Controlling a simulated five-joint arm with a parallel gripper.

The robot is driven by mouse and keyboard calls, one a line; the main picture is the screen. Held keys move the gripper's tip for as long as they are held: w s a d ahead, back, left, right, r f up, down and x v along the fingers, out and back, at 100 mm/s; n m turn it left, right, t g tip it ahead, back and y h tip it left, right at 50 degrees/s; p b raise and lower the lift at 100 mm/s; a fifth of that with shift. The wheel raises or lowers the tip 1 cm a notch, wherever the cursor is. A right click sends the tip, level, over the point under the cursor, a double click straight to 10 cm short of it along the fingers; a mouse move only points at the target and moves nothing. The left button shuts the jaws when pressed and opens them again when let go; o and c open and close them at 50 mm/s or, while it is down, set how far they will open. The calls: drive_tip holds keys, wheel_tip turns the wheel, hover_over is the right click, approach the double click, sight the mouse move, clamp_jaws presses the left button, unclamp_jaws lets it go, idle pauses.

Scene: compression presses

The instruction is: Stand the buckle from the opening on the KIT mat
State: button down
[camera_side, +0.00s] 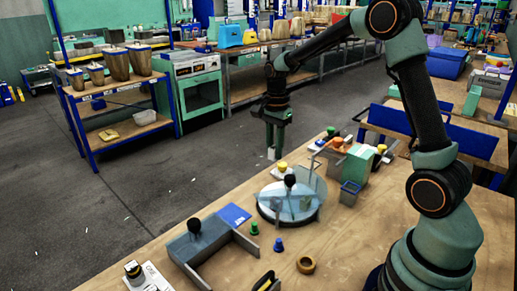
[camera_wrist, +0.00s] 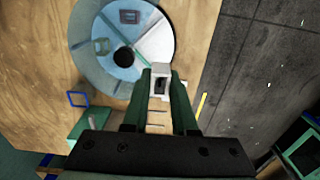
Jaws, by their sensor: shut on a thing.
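My gripper (camera_side: 275,148) is raised beyond the round disc at the table's far edge. It is shut on a small pale grey piece with a dark slot (camera_wrist: 160,79), which I take to be the buckle; the piece also shows between the fingertips in the side view (camera_side: 271,154). The disc (camera_side: 268,213) has a clear cover and a black knob (camera_side: 290,181). In the wrist view the disc (camera_wrist: 90,70) lies at upper left of the fingers, and a dark square shape (camera_wrist: 130,17) shows on it. A blue mat (camera_side: 234,215) lies left of the disc; I cannot read any label on it.
A grey-blue box with bars (camera_side: 198,243) stands at the front left. A green piece (camera_side: 255,228), a blue piece (camera_side: 278,245) and a tan ring (camera_side: 306,265) lie in front of the disc.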

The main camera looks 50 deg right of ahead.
wheel_tip(320, 180, up, 8)
drive_tip(key=shift+f, duration=0.2)
drive_tip(key=w+a, duration=0.4)
drive_tip(key=a, duration=1)
hover_over(230, 214)
wheel_tip(230, 214, down, 16)
drive_tip(key=shift+w+f, duration=0.1)
drive_tip(key=shift+f, duration=2.3)
drive_tip(key=shift+f, duration=0.1)
drive_tip(key=c, duration=0.7)
unclamp_jaws()
